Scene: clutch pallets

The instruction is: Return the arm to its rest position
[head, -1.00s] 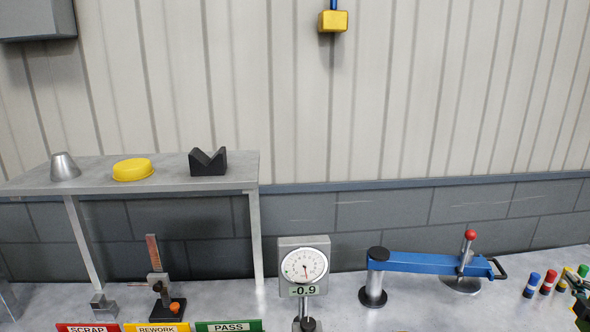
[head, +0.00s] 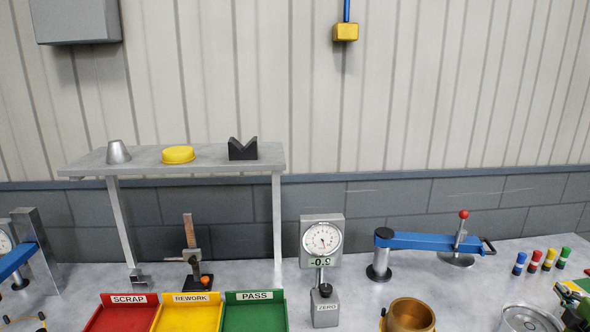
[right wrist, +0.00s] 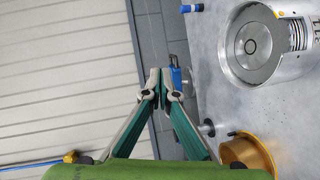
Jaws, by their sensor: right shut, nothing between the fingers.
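My right gripper (head: 572,298) shows only in part at the right edge of the head view, its green and dark parts near the row of small coloured cylinders. In the right wrist view its two fingers (right wrist: 161,84) come together at the tips, shut and empty. The wrist points across the bench towards the wall, with the bench surface on the right of that view. I do not see my left gripper in either view.
A dial gauge (head: 322,240) stands mid-bench, with red (head: 124,318), yellow (head: 187,317) and green (head: 254,317) trays left of it. A brass ring (head: 410,316), a round metal part (head: 529,319) and a blue clamp arm (head: 425,241) are on the right. A shelf (head: 180,160) stands behind.

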